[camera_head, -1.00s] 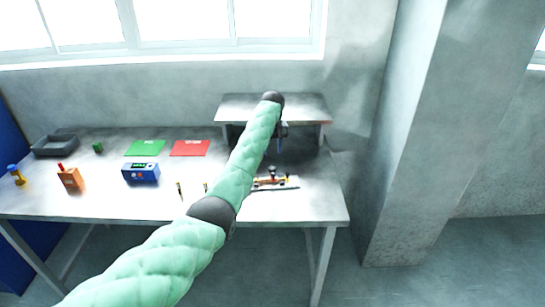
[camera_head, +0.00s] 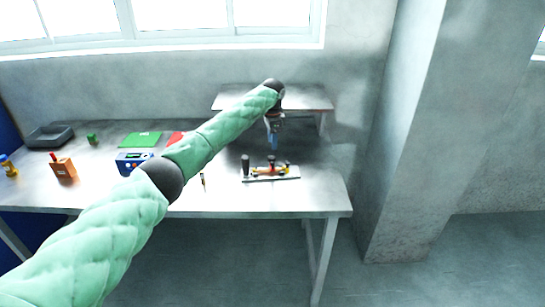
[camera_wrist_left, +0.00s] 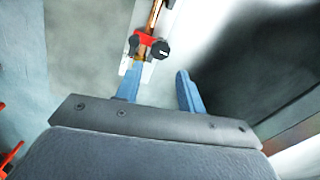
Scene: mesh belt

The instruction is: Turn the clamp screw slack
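The clamp fixture (camera_head: 268,173) stands on the bench: a pale base plate with a dark upright handle (camera_head: 245,165) at its left, an orange-red bar and black knobs. I cannot tell for sure which knob is the clamp screw. My left gripper (camera_head: 272,142) hangs fingers down above and just behind the fixture. In the left wrist view its two blue fingers (camera_wrist_left: 158,92) are apart with nothing between them. A red part with a black knob (camera_wrist_left: 159,49) shows beyond the fingertips, nearer the left finger, and appears apart from them. My right gripper is not in view.
A raised shelf (camera_head: 305,101) stands at the back of the bench. To the left are a blue box (camera_head: 134,163), a green mat (camera_head: 140,139), a partly hidden red mat (camera_head: 175,138), an orange block (camera_head: 63,168) and a grey tray (camera_head: 49,137). The bench right of the fixture is clear.

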